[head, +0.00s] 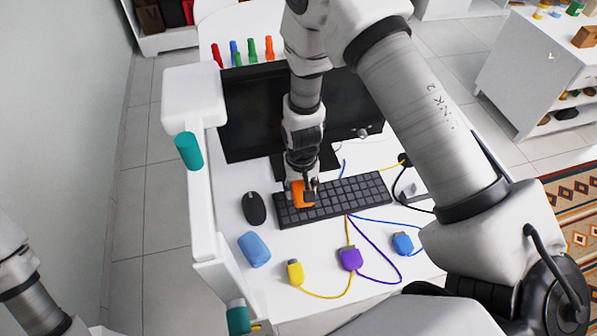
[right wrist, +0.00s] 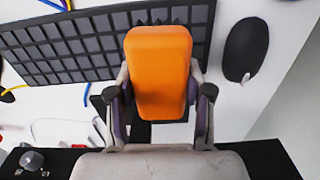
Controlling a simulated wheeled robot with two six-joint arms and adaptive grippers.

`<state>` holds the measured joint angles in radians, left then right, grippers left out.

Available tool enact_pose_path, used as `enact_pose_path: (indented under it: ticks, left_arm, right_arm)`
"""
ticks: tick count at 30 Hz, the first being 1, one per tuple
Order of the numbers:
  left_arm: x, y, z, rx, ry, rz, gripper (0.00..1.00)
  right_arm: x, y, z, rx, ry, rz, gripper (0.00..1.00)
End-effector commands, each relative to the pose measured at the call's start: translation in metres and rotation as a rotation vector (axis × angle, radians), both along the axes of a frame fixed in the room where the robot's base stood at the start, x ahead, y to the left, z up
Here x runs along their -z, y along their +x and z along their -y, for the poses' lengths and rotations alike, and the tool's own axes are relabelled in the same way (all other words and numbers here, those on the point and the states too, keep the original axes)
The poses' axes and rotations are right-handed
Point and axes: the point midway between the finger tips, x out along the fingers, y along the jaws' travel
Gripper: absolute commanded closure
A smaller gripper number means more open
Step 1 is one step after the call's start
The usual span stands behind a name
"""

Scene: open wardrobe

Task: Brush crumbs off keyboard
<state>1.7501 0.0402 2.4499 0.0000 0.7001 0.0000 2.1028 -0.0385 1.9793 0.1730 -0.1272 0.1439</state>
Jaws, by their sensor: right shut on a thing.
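The dark keyboard (head: 350,199) lies on the white desk in front of the monitor. My right gripper (head: 303,186) is shut on an orange block-shaped thing (head: 297,194), which is over the left end of the keyboard. In the right wrist view the orange thing (right wrist: 160,70) is between the two fingers and covers part of the keyboard (right wrist: 65,45). I cannot tell whether it touches the keys. No crumbs can be made out. My left gripper is outside the view; only part of my left arm shows at the lower left.
A black mouse (head: 254,208) lies left of the keyboard, with a blue block (head: 254,249) in front of it. Yellow (head: 295,272), purple (head: 350,258) and blue (head: 403,243) plugs with cables lie in front. The monitor (head: 250,110) and several coloured markers stand behind.

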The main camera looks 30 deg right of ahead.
Motion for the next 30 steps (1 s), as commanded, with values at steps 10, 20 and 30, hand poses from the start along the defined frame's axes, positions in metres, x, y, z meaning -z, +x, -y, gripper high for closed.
enact_pose_path:
  ticks: [10,20,30]
  left_arm:
    - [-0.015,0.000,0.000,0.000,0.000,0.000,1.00]
    - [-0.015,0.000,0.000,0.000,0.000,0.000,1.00]
    - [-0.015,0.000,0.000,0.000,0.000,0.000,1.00]
  right_arm:
    - [-0.032,0.001,-0.001,-0.004,-0.001,0.003,0.87]
    - [-0.049,0.001,-0.002,-0.005,0.000,0.001,0.87]
    - [-0.049,0.001,-0.002,-0.005,0.000,0.001,0.87]
